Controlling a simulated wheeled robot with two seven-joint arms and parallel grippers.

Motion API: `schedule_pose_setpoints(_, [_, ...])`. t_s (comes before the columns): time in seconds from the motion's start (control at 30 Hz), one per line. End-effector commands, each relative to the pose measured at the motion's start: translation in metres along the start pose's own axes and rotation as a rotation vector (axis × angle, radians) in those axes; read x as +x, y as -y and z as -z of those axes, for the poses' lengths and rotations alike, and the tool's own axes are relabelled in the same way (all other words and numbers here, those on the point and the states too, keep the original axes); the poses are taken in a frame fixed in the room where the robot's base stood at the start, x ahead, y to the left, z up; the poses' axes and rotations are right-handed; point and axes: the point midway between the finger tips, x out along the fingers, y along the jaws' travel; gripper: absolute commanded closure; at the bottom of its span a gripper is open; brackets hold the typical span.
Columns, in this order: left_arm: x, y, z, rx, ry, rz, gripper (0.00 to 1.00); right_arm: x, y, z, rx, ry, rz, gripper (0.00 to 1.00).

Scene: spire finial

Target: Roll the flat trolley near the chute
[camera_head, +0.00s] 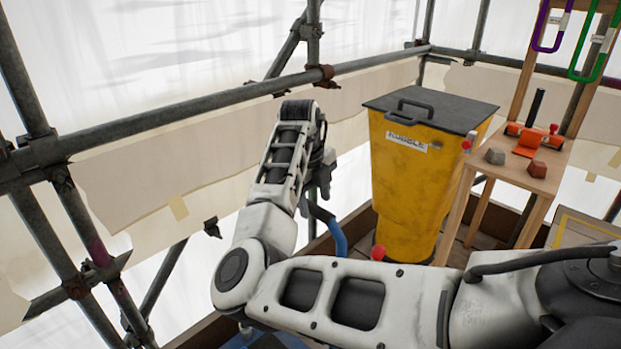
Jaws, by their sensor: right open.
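The yellow chute (418,175), labelled RUBBLE, stands upright right of centre with a dark, handled lid (428,110) on top. My right arm comes in from the right and folds upward in front of it. My right gripper (319,188) is left of the chute and apart from it in the picture; its jaws are open, with the fingertips mostly hidden. A blue curved bar (337,236) shows just below it, and a blue flat patch (262,341) shows at the bottom edge. These may be parts of the flat trolley, mostly hidden by my arm. My left gripper is not in view.
A wooden stand (510,172) right of the chute holds an orange tool (527,142) and small blocks (537,169). Purple (540,45) and green (571,72) loops hang above. Scaffold pipes (200,107) and pale sheeting close off the left and back.

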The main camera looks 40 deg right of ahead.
Motion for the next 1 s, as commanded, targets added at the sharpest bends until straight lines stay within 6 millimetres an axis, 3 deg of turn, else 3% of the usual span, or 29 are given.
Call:
schedule_pose_setpoints(0.1, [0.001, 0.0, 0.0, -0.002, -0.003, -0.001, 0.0, 0.021, 0.0, 0.001, 0.0, -0.002, 0.0, 0.51])
schedule_pose_setpoints(0.3, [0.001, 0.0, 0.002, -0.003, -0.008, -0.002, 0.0, 0.038, 0.001, 0.0, 0.002, 0.001, 0.0, 0.51])
schedule_pose_setpoints(0.67, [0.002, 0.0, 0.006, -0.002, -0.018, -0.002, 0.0, 0.042, 0.0, 0.0, 0.001, 0.001, 0.0, 0.51])
schedule_pose_setpoints(0.83, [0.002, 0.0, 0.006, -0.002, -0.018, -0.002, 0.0, 0.042, 0.0, 0.0, 0.001, 0.001, 0.0, 0.99])
schedule_pose_setpoints(1.0, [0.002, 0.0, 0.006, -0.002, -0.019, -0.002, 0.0, 0.042, 0.0, 0.0, 0.001, 0.001, 0.0, 1.0])
